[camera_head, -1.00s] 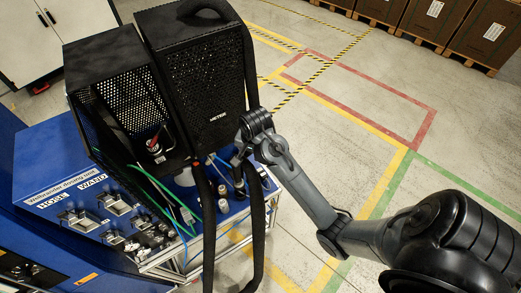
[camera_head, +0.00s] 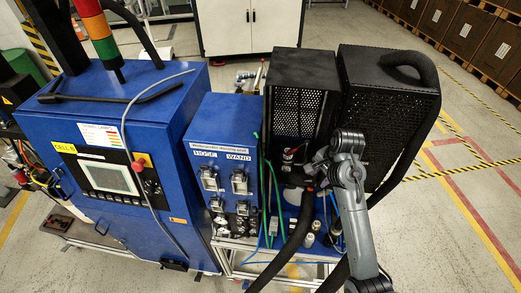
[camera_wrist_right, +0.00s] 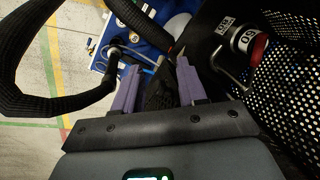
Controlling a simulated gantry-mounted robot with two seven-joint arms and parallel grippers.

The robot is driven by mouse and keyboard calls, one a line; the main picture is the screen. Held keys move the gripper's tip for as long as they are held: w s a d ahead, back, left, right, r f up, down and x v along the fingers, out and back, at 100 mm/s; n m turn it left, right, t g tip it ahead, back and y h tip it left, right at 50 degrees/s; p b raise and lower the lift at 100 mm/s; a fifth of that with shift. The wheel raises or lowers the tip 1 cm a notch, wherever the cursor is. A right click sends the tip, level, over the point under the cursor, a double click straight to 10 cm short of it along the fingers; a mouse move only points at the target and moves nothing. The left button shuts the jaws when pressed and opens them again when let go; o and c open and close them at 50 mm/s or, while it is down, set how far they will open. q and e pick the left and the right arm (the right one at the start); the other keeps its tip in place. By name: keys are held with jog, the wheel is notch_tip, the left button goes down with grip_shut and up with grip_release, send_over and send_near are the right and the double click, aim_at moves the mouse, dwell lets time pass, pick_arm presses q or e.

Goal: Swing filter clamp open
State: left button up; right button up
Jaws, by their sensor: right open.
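My right gripper (camera_head: 314,168) is in front of the opening of the left black mesh housing (camera_head: 297,75), beside a small dark fitting with red on it (camera_head: 291,153). In the right wrist view the two purple fingers of my right gripper (camera_wrist_right: 157,78) stand apart, with a dark part showing behind the gap. To their right is a red and black cylinder with a white label (camera_wrist_right: 243,45), apart from the fingers. I cannot make out the filter clamp for certain. My left gripper is not in view.
A thick black hose (camera_head: 298,230) hangs in front of the housing, and it loops at the left of the wrist view (camera_wrist_right: 50,100). A blue panel with HOSE and WAND holders (camera_head: 222,150) stands left. The right mesh housing (camera_head: 378,110) is close behind my arm.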

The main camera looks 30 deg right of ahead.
notch_tip(320, 180, up, 3)
jog(key=w, duration=0.3)
send_over(288, 153)
jog(key=s, duration=0.2)
jog(key=f, duration=0.1)
jog(key=w+f+p, duration=0.1)
jog(key=f, duration=0.1)
jog(key=shift+d+f+t, duration=0.15)
jog(key=shift+d+t, duration=0.05)
jog(key=shift+t, duration=0.1)
jog(key=shift+x, duration=0.85)
jog(key=shift+c, duration=0.4)
grip_shut()
jog(key=shift+w, duration=0.1)
